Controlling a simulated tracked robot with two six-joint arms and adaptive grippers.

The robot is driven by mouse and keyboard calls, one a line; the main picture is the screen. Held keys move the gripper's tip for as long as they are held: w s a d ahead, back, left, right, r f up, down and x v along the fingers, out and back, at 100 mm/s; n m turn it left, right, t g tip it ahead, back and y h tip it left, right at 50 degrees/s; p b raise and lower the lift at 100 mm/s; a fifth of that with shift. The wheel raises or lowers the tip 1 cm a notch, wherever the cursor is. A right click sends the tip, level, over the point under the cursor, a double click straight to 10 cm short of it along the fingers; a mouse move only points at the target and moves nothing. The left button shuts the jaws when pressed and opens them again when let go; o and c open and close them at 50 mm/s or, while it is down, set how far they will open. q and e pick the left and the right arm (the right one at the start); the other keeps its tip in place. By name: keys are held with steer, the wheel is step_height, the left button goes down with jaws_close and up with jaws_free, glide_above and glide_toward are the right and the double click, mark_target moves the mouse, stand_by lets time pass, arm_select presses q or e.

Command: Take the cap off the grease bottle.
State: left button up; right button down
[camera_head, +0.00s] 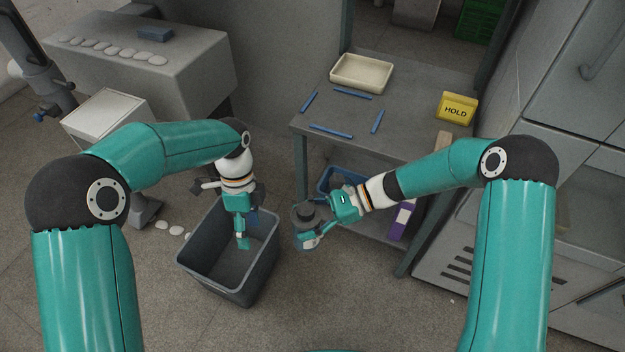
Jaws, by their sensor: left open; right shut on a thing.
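The grease bottle (302,228) is a small greyish bottle with a dark round cap (304,210) on its top. My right gripper (308,240) is shut on the bottle and holds it up in front of the table, to the right of the grey bin. The fingers hide part of the bottle. My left gripper (243,241) points down over the grey bin, to the left of the bottle and apart from it. It is open, and I see nothing held in it.
The open grey bin (200,252) stands on the floor under my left gripper. The table (398,108) behind holds a cream tray (361,73), several blue strips and a yellow HOLD sign (457,108). A blue bin (333,179) sits below it. Grey cabinets stand at right.

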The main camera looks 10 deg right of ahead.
mark_target(312, 208)
arm_select(q)
steer(key=d+r+m+t, duration=0.1)
steer(key=d+r, duration=0.3)
steer(key=w+d+r+m+t, duration=0.1)
steer(key=d+r, duration=0.3)
steer(key=d+r+m+t, duration=0.1)
steer(key=d+r, duration=0.3)
steer(key=d, duration=0.1)
steer(key=shift+w+d+r, duration=0.1)
steer(key=shift+w+r, duration=0.1)
steer(key=shift+r, duration=0.1)
steer(key=shift+s+d+r+t, duration=0.1)
steer(key=shift+s+d+t, duration=0.05)
steer(key=shift+d+t, duration=0.2)
steer(key=shift+s+d+f, duration=0.1)
steer(key=shift+f, duration=3.85)
jaws_close()
steer(key=shift+o, duration=0.2)
jaws_free()
